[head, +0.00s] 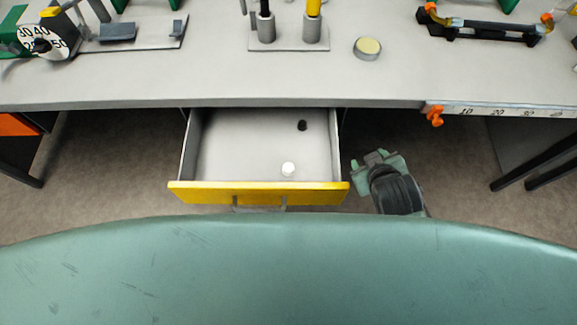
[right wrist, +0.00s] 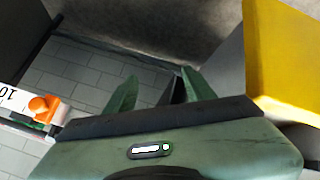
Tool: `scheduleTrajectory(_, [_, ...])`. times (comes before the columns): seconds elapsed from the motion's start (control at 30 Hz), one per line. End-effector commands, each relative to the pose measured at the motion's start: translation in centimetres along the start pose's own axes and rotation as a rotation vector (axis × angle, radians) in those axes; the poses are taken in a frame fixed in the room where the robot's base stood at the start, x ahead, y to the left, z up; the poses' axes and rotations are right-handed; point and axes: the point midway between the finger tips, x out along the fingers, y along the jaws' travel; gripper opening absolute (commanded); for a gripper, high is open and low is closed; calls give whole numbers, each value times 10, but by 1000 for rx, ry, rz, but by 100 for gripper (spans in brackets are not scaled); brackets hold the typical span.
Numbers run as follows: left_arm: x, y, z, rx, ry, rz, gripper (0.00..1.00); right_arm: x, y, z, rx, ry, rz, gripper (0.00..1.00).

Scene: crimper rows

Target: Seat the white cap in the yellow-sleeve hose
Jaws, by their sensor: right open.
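The white cap (head: 288,169) sits on the floor of the open drawer (head: 240,150), close to its yellow front. The yellow-sleeve hose (head: 313,8) stands upright in a grey holder on the table; its upper part is cut off by the picture's top edge. My right gripper (head: 372,160) is open and empty, just right of the drawer and below the table's front edge. In the right wrist view its two fingers (right wrist: 158,88) are apart with nothing between them. My left gripper is not in view.
A black cap (head: 302,125) lies deeper in the drawer. A black-sleeve hose (head: 265,20) stands left of the yellow one. A round tin (head: 367,48) is on the table. The yellow drawer front (right wrist: 288,50) and a ruler strip with an orange knob (head: 435,116) flank my right gripper.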

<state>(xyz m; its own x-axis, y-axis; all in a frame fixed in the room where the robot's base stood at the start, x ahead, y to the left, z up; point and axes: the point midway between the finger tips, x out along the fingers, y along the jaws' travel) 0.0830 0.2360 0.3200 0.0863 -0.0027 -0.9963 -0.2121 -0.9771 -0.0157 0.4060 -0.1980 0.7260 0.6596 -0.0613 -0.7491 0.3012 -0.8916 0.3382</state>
Motion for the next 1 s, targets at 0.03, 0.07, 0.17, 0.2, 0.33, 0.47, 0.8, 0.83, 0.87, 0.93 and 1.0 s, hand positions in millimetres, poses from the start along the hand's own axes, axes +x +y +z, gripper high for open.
scheduleTrajectory(0.03, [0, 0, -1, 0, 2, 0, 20, 2, 8, -27, -62, 79, 44, 54])
scheduleTrajectory(0.07, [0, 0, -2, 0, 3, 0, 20, 2, 13, -43, -100, 128, 73, 54])
scheduleTrajectory(0.17, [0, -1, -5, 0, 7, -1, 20, -7, 26, -106, -259, 315, 186, 54])
scheduleTrajectory(0.2, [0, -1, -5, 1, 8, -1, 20, -14, 30, -134, -336, 401, 241, 54])
scheduleTrajectory(0.33, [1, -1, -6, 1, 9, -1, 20, -66, 21, -243, -678, 750, 478, 54])
scheduleTrajectory(0.47, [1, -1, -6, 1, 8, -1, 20, -154, -41, -331, -1147, 1169, 795, 54])
scheduleTrajectory(0.8, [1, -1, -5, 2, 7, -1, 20, -155, -254, -243, 1987, -1625, -943, 54])
scheduleTrajectory(0.83, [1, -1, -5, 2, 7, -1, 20, -139, -257, -225, 1916, -1543, -848, 54])
scheduleTrajectory(0.87, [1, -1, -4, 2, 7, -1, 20, -123, -256, -208, 1849, -1467, -756, 54])
scheduleTrajectory(0.93, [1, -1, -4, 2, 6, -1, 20, -86, -242, -172, 1711, -1315, -557, 54])
scheduleTrajectory(1.0, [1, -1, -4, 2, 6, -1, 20, -56, -218, -146, 1599, -1196, -386, 54])
